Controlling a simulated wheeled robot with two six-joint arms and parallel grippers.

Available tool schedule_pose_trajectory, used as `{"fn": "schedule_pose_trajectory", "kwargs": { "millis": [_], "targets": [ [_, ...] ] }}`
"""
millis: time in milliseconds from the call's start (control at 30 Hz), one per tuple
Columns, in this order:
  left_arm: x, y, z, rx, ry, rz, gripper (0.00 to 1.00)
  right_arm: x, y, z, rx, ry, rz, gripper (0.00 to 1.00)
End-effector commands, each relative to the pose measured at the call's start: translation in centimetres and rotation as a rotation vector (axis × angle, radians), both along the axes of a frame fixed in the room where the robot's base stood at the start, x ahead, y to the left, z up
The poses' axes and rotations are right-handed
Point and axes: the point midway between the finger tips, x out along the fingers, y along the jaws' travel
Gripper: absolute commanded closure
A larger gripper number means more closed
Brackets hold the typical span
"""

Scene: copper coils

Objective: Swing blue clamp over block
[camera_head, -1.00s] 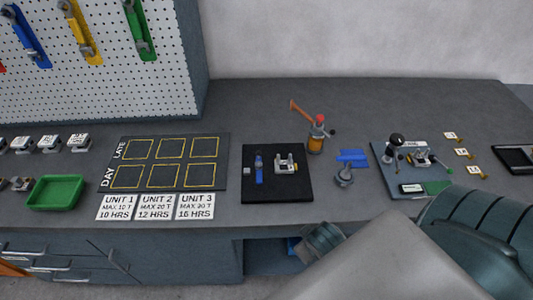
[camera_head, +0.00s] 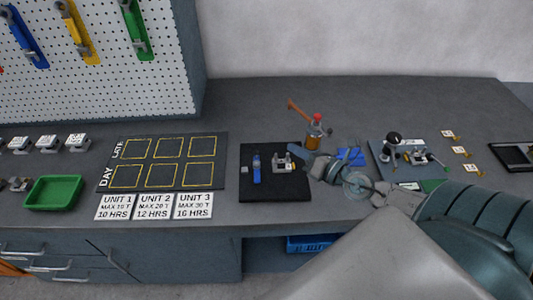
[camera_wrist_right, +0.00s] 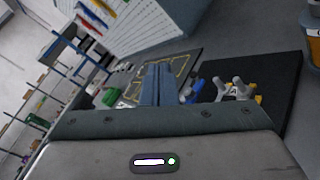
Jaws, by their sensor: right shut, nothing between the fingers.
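The blue clamp (camera_head: 257,168) lies upright in the picture on the black mat (camera_head: 270,194). A grey block with two raised posts (camera_head: 283,162) stands just right of it, apart from it. A small pale block (camera_head: 245,169) sits left of the clamp. My right gripper (camera_head: 308,166) is shut and empty, at the mat's right edge beside the posted block. In the right wrist view its closed fingers (camera_wrist_right: 158,84) point toward the mat. The clamp (camera_wrist_right: 192,92) is partly hidden beyond them, and the posted block (camera_wrist_right: 235,89) is to their right. My left gripper is not in view.
A blue item (camera_head: 351,155) and a black-knobbed device (camera_head: 392,148) are to the right. A marked board (camera_head: 205,184) and green tray (camera_head: 54,192) lie left. The mat's front is clear.

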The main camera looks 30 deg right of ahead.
Motion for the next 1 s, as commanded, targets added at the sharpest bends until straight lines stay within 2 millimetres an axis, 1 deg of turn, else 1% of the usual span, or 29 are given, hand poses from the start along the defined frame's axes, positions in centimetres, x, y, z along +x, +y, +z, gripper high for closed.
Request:
{"fn": "schedule_pose_trajectory", "kwargs": {
  "millis": [33,100,200,300,400,533,833,1000],
  "targets": [
    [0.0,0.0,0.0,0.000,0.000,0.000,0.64,0.1,0.0,-0.6,-0.129,0.023,0.071,1.00],
    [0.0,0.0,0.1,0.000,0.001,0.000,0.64,0.1,-0.2,-1.8,-0.294,0.055,0.155,1.00],
    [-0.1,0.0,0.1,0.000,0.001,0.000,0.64,0.0,-0.9,-3.2,-0.490,0.102,0.246,1.00],
    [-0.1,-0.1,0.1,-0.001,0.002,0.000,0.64,-0.1,-1.9,-4.3,-0.631,0.139,0.304,1.00],
    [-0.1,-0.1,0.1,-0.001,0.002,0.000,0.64,-0.2,-2.5,-4.9,-0.715,0.162,0.336,1.00],
    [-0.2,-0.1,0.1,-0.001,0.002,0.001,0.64,-0.2,-2.9,-5.2,-0.752,0.173,0.349,1.00],
    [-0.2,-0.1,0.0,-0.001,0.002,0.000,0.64,-0.2,-2.8,-5.3,-0.749,0.173,0.349,1.00],
    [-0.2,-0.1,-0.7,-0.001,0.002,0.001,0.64,0.5,-2.6,-5.8,-0.746,0.170,0.344,1.00]
  ]
}}
